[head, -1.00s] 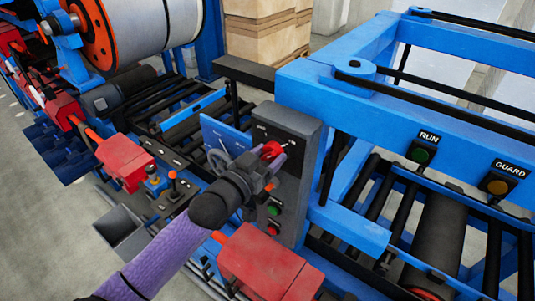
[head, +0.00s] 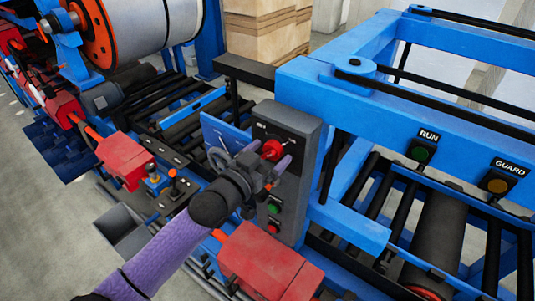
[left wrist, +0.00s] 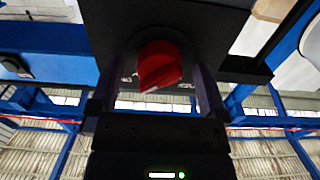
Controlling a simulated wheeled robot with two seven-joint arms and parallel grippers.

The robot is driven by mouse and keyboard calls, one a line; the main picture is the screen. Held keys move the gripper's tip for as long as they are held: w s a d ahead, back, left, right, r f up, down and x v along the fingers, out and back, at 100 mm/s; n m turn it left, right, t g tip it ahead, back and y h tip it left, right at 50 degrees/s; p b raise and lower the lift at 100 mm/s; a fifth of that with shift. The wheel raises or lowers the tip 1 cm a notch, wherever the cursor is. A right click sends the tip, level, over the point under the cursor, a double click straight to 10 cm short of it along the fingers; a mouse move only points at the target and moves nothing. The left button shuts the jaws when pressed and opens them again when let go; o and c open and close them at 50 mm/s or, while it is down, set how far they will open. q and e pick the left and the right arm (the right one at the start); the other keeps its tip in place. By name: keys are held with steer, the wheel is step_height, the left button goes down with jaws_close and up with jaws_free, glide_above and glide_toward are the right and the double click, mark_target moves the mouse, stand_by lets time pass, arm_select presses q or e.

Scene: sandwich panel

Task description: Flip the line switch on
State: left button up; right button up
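The line switch is a red rotary knob (head: 272,150) on the front of a dark grey control box (head: 300,190), near its top. In the left wrist view the knob (left wrist: 160,66) sits between my two fingers, with a visible gap on each side. My left gripper (head: 270,156) is open in front of the knob, its purple fingers apart. The gripper (left wrist: 161,88) also shows open and empty in the left wrist view. The switch markings are too small to read. My right gripper is not in view.
A green button (head: 274,208) and a red button (head: 273,227) sit lower on the box. RUN (head: 420,152) and GUARD (head: 497,186) lamps are on the blue frame (head: 345,100). A red housing (head: 270,265) lies below.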

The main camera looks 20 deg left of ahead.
arm_select(q)
steer(key=b+v, duration=0.1)
steer(key=v, duration=0.9)
steer(key=shift+b, duration=0.3)
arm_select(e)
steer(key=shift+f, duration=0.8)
